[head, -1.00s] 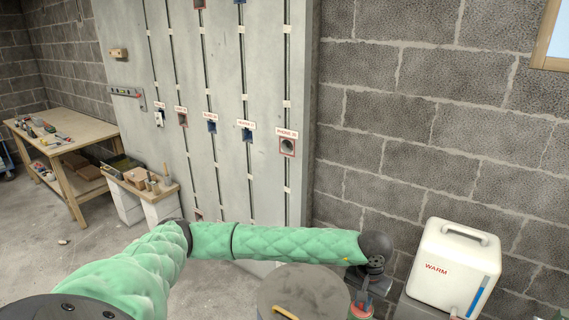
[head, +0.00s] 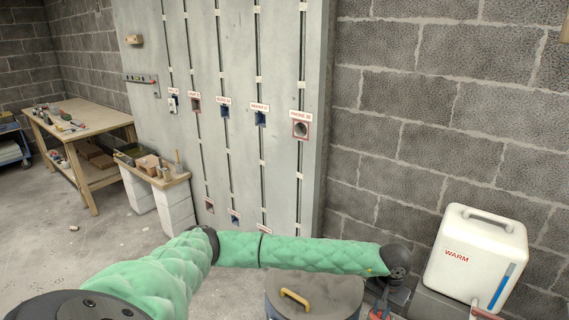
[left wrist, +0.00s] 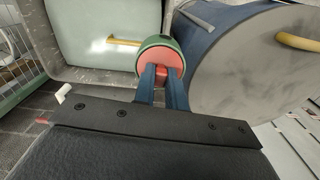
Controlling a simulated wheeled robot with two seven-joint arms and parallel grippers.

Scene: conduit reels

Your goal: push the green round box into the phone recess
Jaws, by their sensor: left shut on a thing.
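The green round box (left wrist: 152,43) shows in the left wrist view with a green rim and a red face. My left gripper (left wrist: 164,78) is shut on it, its two dark blue fingers against the red face. In the head view the left gripper (head: 383,292) is low, right of the drum, mostly hidden below my arm's end; the box cannot be made out clearly there. My right gripper is not in view.
A grey drum (head: 335,292) with a yellow handle stands just left of the gripper. A white WARM box (head: 474,258) stands to the right. Other labelled recesses, such as a blue one (head: 260,118), line the panel. A workbench (head: 85,120) stands far left.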

